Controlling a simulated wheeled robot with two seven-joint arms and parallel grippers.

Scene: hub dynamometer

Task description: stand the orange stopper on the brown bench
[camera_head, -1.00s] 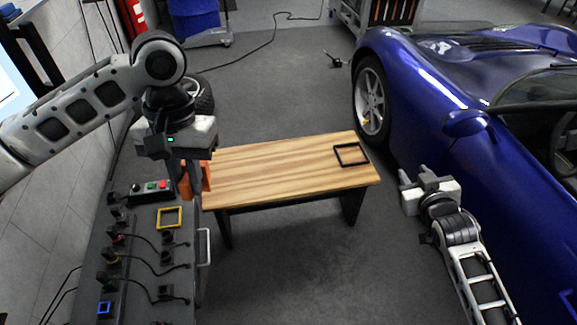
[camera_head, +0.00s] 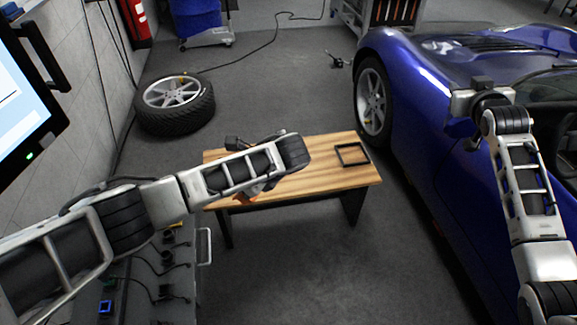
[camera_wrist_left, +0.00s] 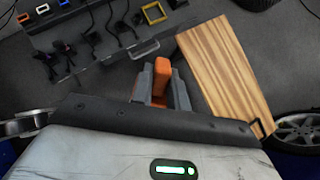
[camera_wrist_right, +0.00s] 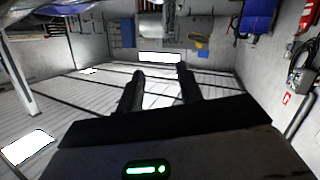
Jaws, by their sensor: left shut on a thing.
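The orange stopper (camera_wrist_left: 161,75) is between the two grey fingers of my left gripper (camera_wrist_left: 161,88) in the left wrist view, and the gripper is shut on it. In the head view only a bit of the stopper (camera_head: 250,197) shows below my left forearm, which hides most of that gripper. The brown bench (camera_head: 320,178) has a striped wood top and dark legs. The stopper appears above its left part; I cannot tell the height. The bench (camera_wrist_left: 222,75) is right of the gripper in the left wrist view. My right gripper (camera_wrist_right: 160,80) is open and empty, raised near the blue car.
A black square frame (camera_head: 352,154) lies on the bench's right end. The grey cabinet with plugs (camera_head: 165,262) stands left of the bench. A loose wheel (camera_head: 175,103) lies behind, and the blue car (camera_head: 430,110) stands at right. The bench's right half is otherwise clear.

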